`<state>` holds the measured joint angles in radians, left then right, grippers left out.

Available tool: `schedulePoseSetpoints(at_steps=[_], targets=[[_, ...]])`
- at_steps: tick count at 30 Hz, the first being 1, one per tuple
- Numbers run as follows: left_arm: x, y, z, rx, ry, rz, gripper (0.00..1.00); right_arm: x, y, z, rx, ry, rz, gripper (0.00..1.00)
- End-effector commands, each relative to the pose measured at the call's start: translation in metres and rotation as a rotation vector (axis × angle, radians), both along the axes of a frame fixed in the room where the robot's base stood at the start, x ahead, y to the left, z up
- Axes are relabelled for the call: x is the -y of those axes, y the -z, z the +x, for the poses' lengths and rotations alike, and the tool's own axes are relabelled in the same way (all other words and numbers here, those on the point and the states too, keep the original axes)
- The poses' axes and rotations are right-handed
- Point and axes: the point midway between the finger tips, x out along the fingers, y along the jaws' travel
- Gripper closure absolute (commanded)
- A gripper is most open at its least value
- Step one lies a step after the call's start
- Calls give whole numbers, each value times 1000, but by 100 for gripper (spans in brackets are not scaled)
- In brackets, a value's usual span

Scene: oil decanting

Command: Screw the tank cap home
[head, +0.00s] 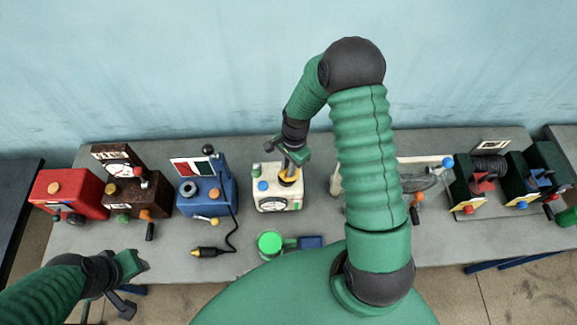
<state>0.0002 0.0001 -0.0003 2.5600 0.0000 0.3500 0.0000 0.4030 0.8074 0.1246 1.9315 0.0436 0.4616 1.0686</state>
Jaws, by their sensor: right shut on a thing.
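A cream tank (268,205) with a dial on its front stands near the middle of the table. My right gripper (291,168) points down over its top right and is shut on the tank cap. The cap is mostly hidden by the jaws, and a yellow rim (289,180) shows just under them at the tank's top. I cannot tell how far the cap is seated. My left gripper (132,283) is at the lower left, off the table's front edge, with its fingers apart and empty.
A blue tank (205,199), a brown tank (128,197) and a red tank (68,194) stand to the left. A bright green cup (270,242) and a black cable with a yellow tip (207,252) lie in front. Dark green units (470,190) stand at the right.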

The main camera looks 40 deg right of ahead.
Motion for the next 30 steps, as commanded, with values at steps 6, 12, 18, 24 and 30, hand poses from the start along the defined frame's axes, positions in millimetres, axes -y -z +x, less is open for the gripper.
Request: schedulePoseSetpoints(at_steps=[6, 12, 18, 24, 30], targets=[[0, 0, 0, 0, 1, 0, 64, 1, 0, 0, 0, 1, 0, 79], [0, 0, 0, 0, 1, 0, 64, 0, 0, 0, -1, 0, 0, 60], [0, 0, 0, 0, 0, 0, 64, 0, 0, 0, -2, 0, 0, 60], [0, 0, 0, 0, 0, 0, 64, 0, 0, -1, -2, 0, 0, 60], [0, 1, 0, 0, 0, 0, 64, 0, -1, 0, -1, 0, 0, 60]])
